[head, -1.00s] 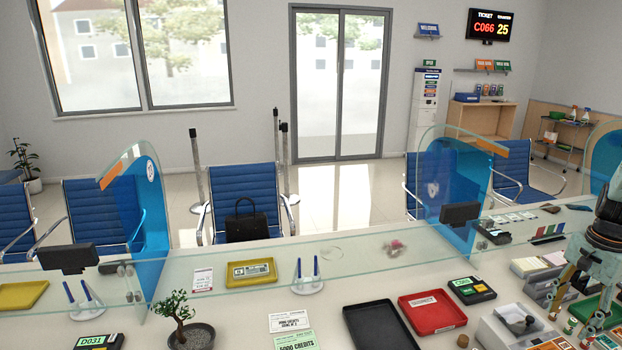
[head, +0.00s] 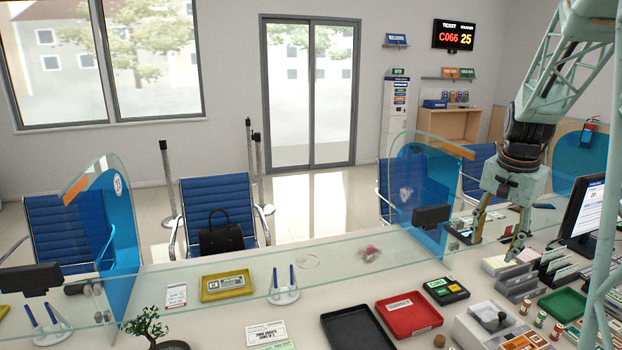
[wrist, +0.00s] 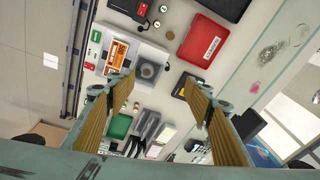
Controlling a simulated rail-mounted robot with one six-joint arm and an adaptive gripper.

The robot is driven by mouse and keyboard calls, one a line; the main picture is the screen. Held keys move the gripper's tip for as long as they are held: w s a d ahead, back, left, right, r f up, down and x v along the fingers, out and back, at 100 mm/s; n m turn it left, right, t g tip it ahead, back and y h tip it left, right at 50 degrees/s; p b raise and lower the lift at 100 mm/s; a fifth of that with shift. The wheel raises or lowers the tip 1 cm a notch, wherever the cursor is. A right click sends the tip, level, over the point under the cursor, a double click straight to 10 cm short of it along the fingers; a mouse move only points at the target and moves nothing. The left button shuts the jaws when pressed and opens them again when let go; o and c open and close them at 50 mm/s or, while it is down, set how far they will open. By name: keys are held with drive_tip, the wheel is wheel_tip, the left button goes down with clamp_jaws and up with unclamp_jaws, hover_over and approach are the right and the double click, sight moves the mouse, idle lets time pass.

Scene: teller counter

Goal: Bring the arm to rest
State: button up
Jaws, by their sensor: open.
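My gripper (head: 496,247) hangs from my arm at the right of the head view, above the counter near the card and paper racks. Its two fingers are spread apart with nothing between them. In the wrist view my gripper (wrist: 160,92) is also open, its fingers framing a grey-white device (wrist: 148,68) on the counter well below. The fingers appear clear of the counter and its objects.
A red tray (head: 409,314) and a black tray (head: 358,330) lie on the counter (head: 300,320). A glass screen with a blue divider (head: 421,195) stands left of my gripper. A monitor (head: 586,208) and a green tray (head: 563,304) are at right.

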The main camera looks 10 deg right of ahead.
drive_tip(key=s+a+r+n+t+b, duration=0.1)
drive_tip(key=a+r+n+t, duration=0.4)
drive_tip(key=a+r, duration=2.3)
drive_tip(key=s+a+f+n+g+b, duration=0.1)
drive_tip(key=s+a+f+n, duration=0.2)
drive_tip(key=s, duration=0.7)
drive_tip(key=s+a+f+n+b, duration=0.1)
drive_tip(key=s+a+f+n, duration=0.2)
drive_tip(key=s+a+f, duration=0.4)
drive_tip(key=s+a+f+n+g+y+b, duration=0.1)
drive_tip(key=s+a+f, duration=0.4)
drive_tip(key=s+f, duration=0.5)
drive_tip(key=s+n, duration=0.1)
drive_tip(key=s, duration=0.2)
drive_tip(key=shift+n+g, duration=0.3)
drive_tip(key=shift+n, duration=0.1)
